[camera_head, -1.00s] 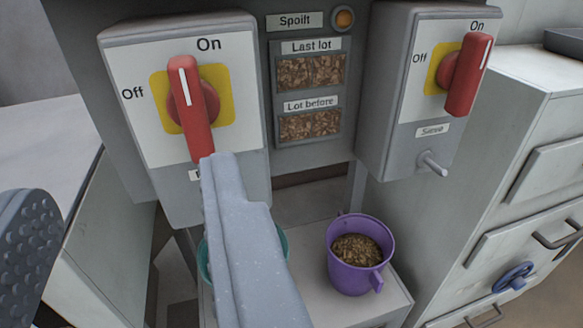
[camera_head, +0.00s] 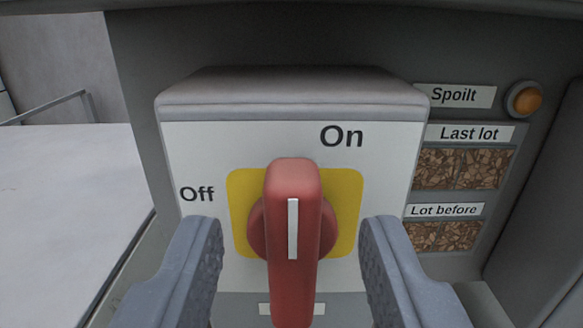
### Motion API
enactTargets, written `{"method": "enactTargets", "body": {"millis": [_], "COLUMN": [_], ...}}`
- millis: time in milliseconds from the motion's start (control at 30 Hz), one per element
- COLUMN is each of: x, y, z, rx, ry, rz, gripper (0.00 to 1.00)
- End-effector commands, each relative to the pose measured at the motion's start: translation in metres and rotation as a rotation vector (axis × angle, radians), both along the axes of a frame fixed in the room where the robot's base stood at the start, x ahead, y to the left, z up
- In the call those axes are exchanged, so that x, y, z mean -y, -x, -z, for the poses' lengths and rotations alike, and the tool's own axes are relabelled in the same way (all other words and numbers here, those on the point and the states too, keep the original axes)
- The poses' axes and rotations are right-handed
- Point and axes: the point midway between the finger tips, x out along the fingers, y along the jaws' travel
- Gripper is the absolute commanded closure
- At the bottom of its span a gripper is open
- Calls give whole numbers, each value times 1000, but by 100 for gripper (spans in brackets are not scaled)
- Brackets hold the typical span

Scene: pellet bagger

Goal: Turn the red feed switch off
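A red switch handle (camera_head: 292,255) with a white line sits on a yellow square (camera_head: 346,205) on the front of a grey switch box (camera_head: 292,95). It stands near upright, its white line pointing up, closer to the word On than to Off at the left. My gripper (camera_head: 291,228) is open, with one finger on each side of the handle and a visible gap on both sides. Nothing is between the fingers except the handle in view. A small label under the handle is mostly hidden.
To the right of the box are an orange lamp (camera_head: 527,99) beside the Spoilt label and two pellet windows, Last lot (camera_head: 464,168) and Lot before (camera_head: 443,237). A pale worktop (camera_head: 65,200) lies at the left. Free space shows above the box.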

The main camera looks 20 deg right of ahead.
Motion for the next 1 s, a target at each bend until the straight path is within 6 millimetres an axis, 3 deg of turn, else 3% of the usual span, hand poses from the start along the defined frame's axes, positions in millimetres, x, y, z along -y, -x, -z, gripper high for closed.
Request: {"method": "enactTargets", "body": {"millis": [200,533,567,700,1000], "x": [6,7,7,7,3], "y": [-16,-18,-18,-18,-18], "z": [0,0,0,0,-1], "rx": [1,-1,-1,-1,-6], "ry": [-2,-1,-1,-1,13], "rz": [1,0,1,1,-4], "gripper": [60,60,63,100,100]}}
